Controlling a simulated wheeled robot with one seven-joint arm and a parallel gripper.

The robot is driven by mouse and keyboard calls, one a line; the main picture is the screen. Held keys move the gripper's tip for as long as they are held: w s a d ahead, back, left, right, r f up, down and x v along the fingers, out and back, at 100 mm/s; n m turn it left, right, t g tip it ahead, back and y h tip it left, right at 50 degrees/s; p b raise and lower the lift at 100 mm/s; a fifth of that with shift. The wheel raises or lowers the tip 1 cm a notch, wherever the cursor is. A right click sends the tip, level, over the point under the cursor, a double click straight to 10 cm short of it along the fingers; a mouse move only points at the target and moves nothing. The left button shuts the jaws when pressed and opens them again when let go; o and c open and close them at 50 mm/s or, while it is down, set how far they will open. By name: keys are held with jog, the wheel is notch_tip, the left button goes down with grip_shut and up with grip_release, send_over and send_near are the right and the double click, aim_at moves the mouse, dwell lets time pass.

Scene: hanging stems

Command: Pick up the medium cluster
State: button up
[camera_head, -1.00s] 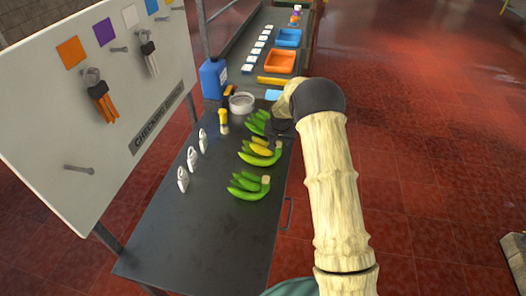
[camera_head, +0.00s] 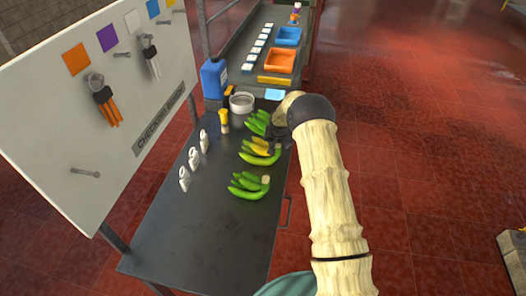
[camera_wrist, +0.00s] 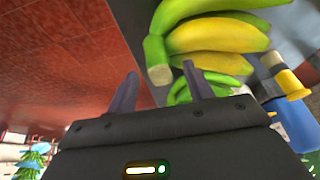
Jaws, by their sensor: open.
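Three banana clusters lie in a row on the dark table. The middle one, green with a yellow banana (camera_head: 258,159), also fills the top of the wrist view (camera_wrist: 225,38). The front cluster (camera_head: 246,193) and back cluster (camera_head: 256,121) are green; sizes look similar, so I cannot tell which is medium. My gripper (camera_wrist: 160,88) is open and empty, its fingers pointing at the middle cluster's cut stem end, which shows just beyond and between the fingertips.
Several white clips (camera_head: 193,157) stand left of the clusters. An orange tray (camera_head: 279,61) and blue tray (camera_head: 288,36) are farther off. The table's front (camera_head: 205,245) is clear.

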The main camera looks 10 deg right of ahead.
jog(key=c, duration=1)
jog(key=shift+w+r, duration=0.1)
jog(key=shift+w, duration=0.05)
grip_shut()
notch_tip(320, 180, up, 10)
jog(key=b, duration=0.3)
jog(key=shift+b, duration=0.3)
